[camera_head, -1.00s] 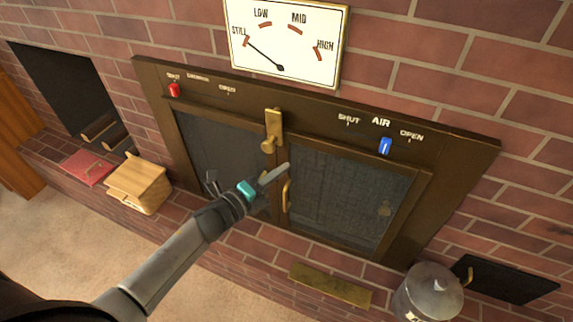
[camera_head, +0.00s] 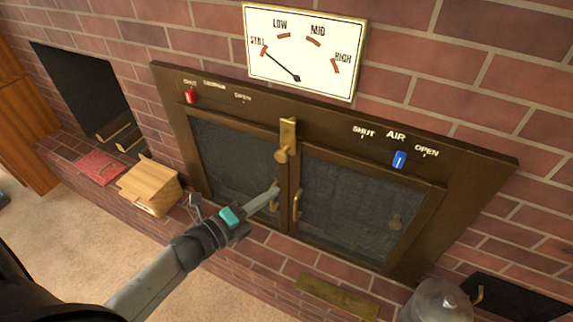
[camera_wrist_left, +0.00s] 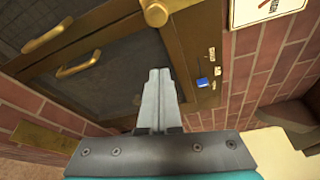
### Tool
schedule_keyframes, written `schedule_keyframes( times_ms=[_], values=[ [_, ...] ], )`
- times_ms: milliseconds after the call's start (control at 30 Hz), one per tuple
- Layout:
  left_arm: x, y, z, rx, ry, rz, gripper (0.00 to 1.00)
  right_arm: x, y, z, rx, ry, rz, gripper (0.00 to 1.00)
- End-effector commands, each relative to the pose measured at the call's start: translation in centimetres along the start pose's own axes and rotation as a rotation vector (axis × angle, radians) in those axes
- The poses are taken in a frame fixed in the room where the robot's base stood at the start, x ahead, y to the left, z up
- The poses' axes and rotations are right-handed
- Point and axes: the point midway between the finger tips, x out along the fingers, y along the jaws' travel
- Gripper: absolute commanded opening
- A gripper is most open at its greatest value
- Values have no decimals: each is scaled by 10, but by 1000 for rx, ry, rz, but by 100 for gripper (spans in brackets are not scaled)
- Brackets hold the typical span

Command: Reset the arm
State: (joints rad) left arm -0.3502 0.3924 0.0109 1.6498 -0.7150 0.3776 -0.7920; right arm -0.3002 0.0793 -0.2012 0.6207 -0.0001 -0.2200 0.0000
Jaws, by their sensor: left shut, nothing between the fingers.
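My left gripper (camera_head: 272,192) is shut and empty in front of the brass-framed fireplace doors (camera_head: 345,205), near their lower middle. In the left wrist view the closed fingers (camera_wrist_left: 158,95) point toward the door frame, and nothing is between them. I cannot tell the exact gap to the doors, but no contact shows. Both doors look shut, with a brass latch (camera_head: 287,140) at the top centre. My right gripper is not in view.
A red slider (camera_head: 190,97) and a blue slider (camera_head: 399,159) sit on the frame above the doors. A gauge (camera_head: 304,52) hangs above, its needle near STILL. A wooden box (camera_head: 150,184) stands at left; a metal canister (camera_head: 438,305) at lower right.

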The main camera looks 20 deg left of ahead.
Motion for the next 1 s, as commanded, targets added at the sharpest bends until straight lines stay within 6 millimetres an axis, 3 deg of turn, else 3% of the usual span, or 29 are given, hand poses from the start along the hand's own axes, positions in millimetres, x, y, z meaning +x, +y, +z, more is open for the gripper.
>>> schedule_keyframes(
  times_ms=[167, 267, 367, 467, 600, 700, 833, 1000],
  values=[
    [0, 2, 0, -9, -3, 6, 0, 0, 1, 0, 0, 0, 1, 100],
    [-3, 22, -2, -86, -26, 49, 0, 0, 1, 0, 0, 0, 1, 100],
    [-12, 69, -8, -267, -89, 153, 0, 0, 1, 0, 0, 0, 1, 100],
    [-33, 135, -26, -520, -189, 304, 0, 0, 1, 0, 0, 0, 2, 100],
    [-80, 223, -70, -868, -363, 529, 0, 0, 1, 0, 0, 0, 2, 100],
    [-123, 273, -110, -1082, -503, 686, 0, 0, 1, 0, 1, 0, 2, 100],
    [-185, 320, -167, -1316, -703, 882, 0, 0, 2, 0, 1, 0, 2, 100],
    [-256, 347, -229, -1505, -939, 1078, 0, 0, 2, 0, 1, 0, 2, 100]
  ],
)
